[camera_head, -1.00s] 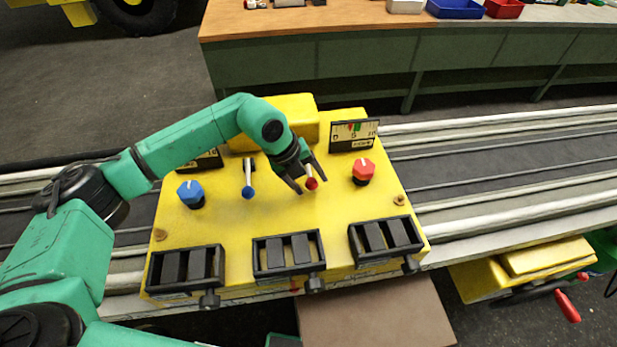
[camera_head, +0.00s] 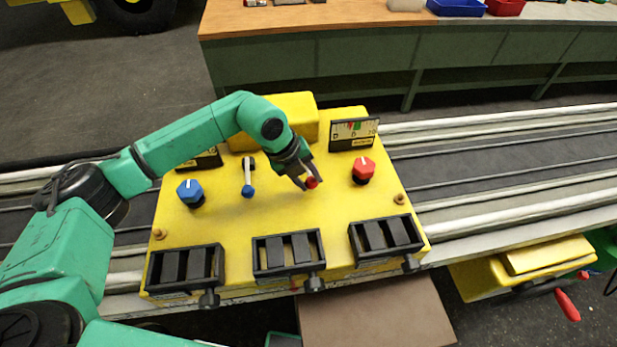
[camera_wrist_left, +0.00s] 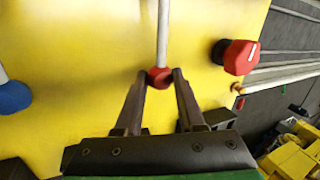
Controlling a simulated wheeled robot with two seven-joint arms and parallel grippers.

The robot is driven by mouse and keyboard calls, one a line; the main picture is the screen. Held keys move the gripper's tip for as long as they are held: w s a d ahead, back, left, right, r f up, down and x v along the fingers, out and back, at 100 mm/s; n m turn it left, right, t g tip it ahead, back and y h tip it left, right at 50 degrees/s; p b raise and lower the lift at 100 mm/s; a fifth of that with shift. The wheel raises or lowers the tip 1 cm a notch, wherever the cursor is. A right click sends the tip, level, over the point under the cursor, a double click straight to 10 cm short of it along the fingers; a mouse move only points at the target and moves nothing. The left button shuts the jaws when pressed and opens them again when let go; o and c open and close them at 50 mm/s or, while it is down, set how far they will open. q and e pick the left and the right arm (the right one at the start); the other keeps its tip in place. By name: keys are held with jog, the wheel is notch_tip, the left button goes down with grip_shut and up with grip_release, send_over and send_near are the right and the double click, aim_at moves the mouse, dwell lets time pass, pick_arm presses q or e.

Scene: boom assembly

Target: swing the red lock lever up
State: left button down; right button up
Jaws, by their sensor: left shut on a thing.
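The red lock lever (camera_head: 311,183) stands on the yellow panel (camera_head: 280,218), right of the blue-tipped lever (camera_head: 248,190). In the left wrist view its red ball (camera_wrist_left: 160,78) is at the end of a white rod (camera_wrist_left: 163,35). My left gripper (camera_head: 312,182) comes from above and is shut on the red ball. In the left wrist view, my left gripper's fingertips (camera_wrist_left: 160,75) lie on both sides of the ball. In the head view the gripper hides most of the rod. My right gripper is not in view.
A red knob (camera_head: 362,169) sits close to the right of my left gripper, below a gauge (camera_head: 353,133). A blue knob (camera_head: 190,191) is at the panel's left. Black slotted frames (camera_head: 288,254) line the panel's front edge. The panel's middle is clear.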

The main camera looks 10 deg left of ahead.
pick_arm(q)
jog(key=shift+r, duration=0.25)
dwell(0.7)
jog(key=shift+w+r+g+h+p, duration=0.2)
jog(key=shift+r+g, duration=0.3)
jog(key=shift+g, duration=0.05)
jog(key=shift+w+r+g+h+p, duration=0.15)
jog(key=shift+r+g+h+p, duration=0.05)
jog(key=shift+r+g, duration=0.35)
jog(key=shift+w+a+r+n+g, duration=0.15)
jog(key=shift+w+r+n+g, duration=0.2)
jog(key=shift+r+g, duration=0.25)
jog(key=shift+w+r+g+h, duration=0.3)
jog(key=shift+r+g+h, duration=0.15)
jog(key=shift+g, duration=0.15)
jog(key=shift+w+a+r+n+g+h+b, duration=0.35)
jog(key=shift+w+r+g, duration=0.1)
jog(key=shift+r+g, duration=0.3)
jog(key=shift+f, duration=0.1)
